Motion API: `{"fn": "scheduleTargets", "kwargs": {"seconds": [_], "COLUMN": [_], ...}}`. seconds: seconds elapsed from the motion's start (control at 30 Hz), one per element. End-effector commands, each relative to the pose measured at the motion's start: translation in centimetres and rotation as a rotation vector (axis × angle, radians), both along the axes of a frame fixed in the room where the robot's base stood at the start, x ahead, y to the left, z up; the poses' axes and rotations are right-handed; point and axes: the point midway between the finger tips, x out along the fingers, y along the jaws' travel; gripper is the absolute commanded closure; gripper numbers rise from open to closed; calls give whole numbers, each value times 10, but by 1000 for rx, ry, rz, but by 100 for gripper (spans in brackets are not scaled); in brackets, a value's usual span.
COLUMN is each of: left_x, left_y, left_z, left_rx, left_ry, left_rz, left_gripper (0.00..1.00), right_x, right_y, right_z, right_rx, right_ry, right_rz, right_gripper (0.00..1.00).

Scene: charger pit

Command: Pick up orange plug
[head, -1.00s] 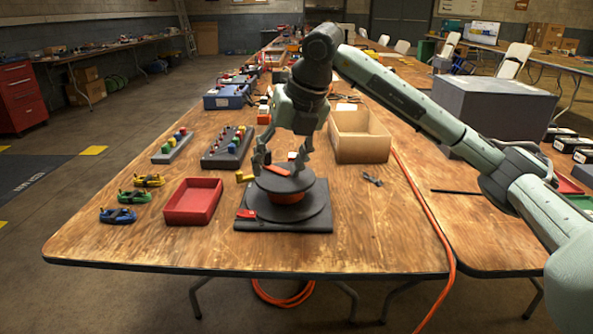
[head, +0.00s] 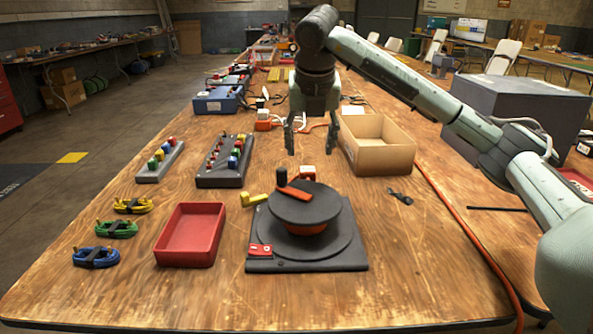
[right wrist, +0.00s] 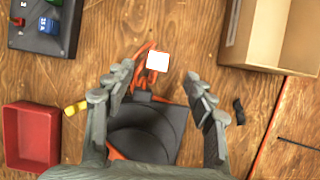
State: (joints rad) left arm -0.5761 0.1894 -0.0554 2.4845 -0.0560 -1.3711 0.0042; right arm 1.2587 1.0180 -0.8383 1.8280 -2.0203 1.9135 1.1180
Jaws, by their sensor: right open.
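The orange plug (head: 307,172) stands on the table just behind the dark cable reel (head: 305,205). In the right wrist view the plug (right wrist: 158,61) shows a bright white top with orange cord beside it. My right gripper (head: 311,148) is open and empty, pointing down above the plug. In the right wrist view the plug lies between and slightly beyond the fingertips of the gripper (right wrist: 157,85), with no contact visible. My left gripper is not in view.
The reel has a black knob (head: 282,176) and sits on a dark base. A yellow piece (head: 255,199) and a red tray (head: 190,234) lie left of it. A cardboard box (head: 378,160) stands close on the right. The front table area is clear.

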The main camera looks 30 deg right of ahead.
Motion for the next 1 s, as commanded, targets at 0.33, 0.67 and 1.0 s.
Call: {"fn": "scheduleTargets", "kwargs": {"seconds": [0.33, 0.67, 1.0], "left_x": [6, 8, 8], "left_y": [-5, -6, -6], "left_z": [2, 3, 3], "left_rx": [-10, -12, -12], "left_ry": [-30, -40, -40], "left_rz": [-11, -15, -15], "left_gripper": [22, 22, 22], "right_x": [11, 23, 24], "right_y": [-4, -9, -9], "right_z": [-39, -72, -72], "right_rx": [-1, 0, -1], "right_ry": [5, 1, 0], "right_rz": [0, 0, 0], "right_gripper": [45, 45, 62]}}
